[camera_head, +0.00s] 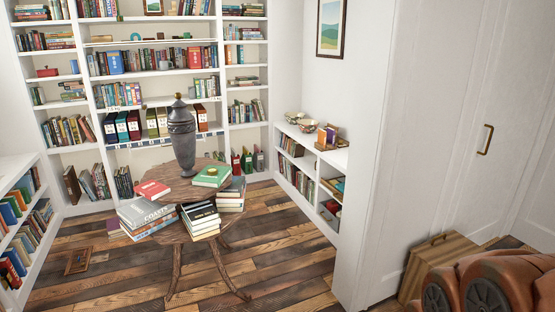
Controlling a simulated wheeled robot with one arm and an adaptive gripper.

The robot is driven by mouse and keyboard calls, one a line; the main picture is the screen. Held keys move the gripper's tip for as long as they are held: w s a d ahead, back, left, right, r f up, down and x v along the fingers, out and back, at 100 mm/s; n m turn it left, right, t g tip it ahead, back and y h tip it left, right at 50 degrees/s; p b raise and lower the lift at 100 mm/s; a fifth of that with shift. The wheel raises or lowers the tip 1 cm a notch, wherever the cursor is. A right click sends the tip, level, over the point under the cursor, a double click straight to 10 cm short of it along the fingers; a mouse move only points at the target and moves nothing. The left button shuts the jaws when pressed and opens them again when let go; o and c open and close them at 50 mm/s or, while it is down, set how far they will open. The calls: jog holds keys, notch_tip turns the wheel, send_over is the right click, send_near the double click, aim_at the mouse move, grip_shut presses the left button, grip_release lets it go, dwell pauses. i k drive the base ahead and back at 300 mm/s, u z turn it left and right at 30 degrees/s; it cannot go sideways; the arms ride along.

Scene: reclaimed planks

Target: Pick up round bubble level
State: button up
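I cannot make out a round bubble level for certain anywhere in the head view. The round wooden table (162,199) in the middle carries a tall dark grey urn (183,140) and several stacks of books, which hide much of its top. A small teal ring-like object (136,37) stands on an upper shelf of the back bookcase, too small to identify. My gripper is not in view.
White bookcases line the back (160,76) and left (18,170). A low white shelf (306,193) at right holds bowls (294,117) and books. A small brown frame (78,262) lies on the plank floor. A wooden box (440,258) stands by the white door (455,120). Floor before the table is clear.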

aim_at(213, 171)
jog(key=z, duration=0.05)
jog(key=i, duration=1.9)
jog(key=u, duration=1.15)
jog(key=i, duration=1.55)
jog(key=u, duration=0.95)
